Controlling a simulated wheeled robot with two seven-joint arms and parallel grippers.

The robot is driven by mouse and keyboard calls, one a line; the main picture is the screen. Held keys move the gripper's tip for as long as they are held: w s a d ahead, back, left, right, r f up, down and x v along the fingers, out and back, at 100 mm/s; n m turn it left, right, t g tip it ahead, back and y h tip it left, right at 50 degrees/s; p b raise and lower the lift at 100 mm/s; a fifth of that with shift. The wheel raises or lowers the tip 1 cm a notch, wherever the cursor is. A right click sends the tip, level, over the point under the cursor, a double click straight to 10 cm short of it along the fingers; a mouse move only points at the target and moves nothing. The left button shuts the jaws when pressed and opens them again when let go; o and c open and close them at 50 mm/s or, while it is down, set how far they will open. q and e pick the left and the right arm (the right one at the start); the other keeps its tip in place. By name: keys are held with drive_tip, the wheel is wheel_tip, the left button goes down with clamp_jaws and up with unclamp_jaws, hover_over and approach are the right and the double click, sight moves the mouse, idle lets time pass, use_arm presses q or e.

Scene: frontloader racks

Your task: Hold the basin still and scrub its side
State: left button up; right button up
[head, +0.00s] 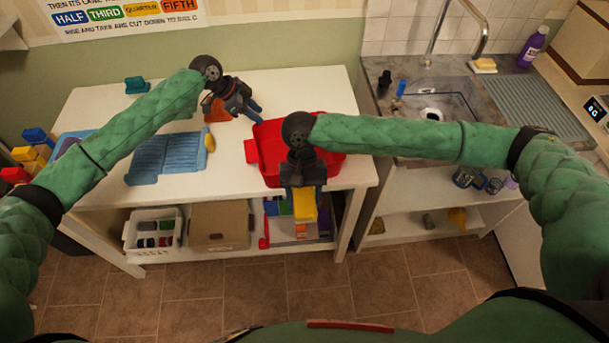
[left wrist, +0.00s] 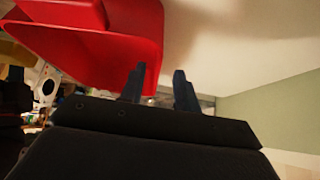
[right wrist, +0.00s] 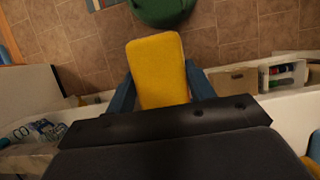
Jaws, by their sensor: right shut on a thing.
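The red basin (head: 333,168) sits on the white table near its right end; my right forearm and wrist hide part of it. In the left wrist view, the basin (left wrist: 115,60) is close by, left of the fingers. My left gripper (head: 249,108) is beside the basin's back left corner; its fingers (left wrist: 160,82) are apart with nothing between them. My right gripper (head: 303,198) is shut on a yellow sponge (head: 303,211), in front of the basin by the table's front edge. The sponge (right wrist: 158,65) also shows between the fingers in the right wrist view.
A blue rack (head: 165,160) lies left on the white table (head: 240,172). An orange object (head: 214,112) is beside my left gripper. The shelf below holds a white bin (head: 152,250) and a cardboard box (head: 220,225). A sink counter (head: 480,90) stands right, with cups below.

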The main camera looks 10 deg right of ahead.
use_arm(q)
drive_tip(key=shift+a+r, duration=0.25)
drive_tip(key=shift+r, duration=0.1)
drive_tip(key=shift+r, duration=0.1)
drive_tip(key=v, duration=1.1)
drive_tip(key=shift+a+r, duration=0.3)
